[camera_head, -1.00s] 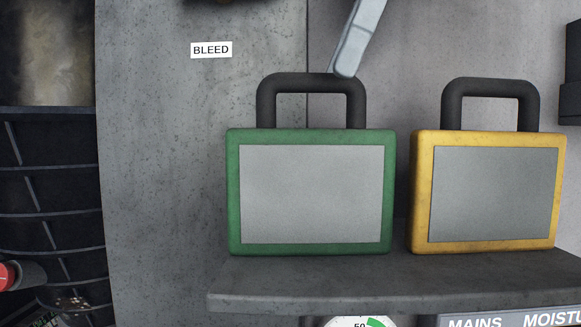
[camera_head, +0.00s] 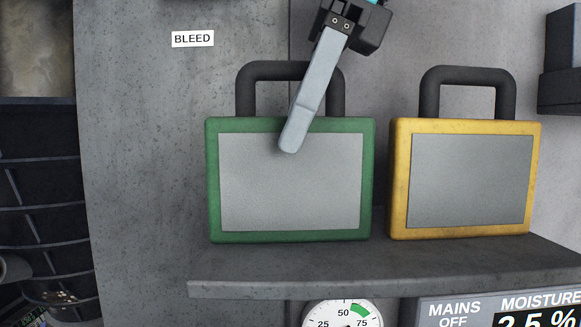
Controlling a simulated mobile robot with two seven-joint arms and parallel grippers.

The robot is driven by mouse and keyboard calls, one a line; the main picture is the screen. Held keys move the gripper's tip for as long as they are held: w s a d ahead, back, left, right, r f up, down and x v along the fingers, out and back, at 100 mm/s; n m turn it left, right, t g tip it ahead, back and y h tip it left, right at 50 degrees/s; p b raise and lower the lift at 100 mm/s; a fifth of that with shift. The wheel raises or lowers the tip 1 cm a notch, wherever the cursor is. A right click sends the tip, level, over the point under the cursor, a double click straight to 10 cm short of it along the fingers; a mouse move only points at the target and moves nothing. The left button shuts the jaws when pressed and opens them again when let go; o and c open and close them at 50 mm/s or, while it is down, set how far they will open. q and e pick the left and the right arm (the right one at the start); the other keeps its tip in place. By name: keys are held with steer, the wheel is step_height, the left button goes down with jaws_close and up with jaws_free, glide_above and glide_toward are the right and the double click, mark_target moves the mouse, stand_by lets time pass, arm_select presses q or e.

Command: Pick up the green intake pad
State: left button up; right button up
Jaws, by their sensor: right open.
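The green intake pad (camera_head: 214,180) stands upright on a grey shelf, left of centre in the head view. It has a green frame, a grey face panel and a black loop handle on top. My right gripper (camera_head: 298,122) reaches down from above, in front of the handle. It is open, but only one grey finger shows clearly; the other is hidden. The visible fingertip overlaps the pad's top edge and upper face. I cannot tell whether it touches. My left gripper is out of view.
A similar yellow pad (camera_head: 399,190) with a black handle stands to the right, a small gap away. The grey shelf (camera_head: 350,283) carries both pads. A dial gauge (camera_head: 342,313) and a moisture display panel (camera_head: 495,308) lie below. A BLEED label (camera_head: 193,39) is on the wall.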

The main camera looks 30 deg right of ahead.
steer(key=shift+c, duration=0.3)
jaws_close()
stand_by(0.3)
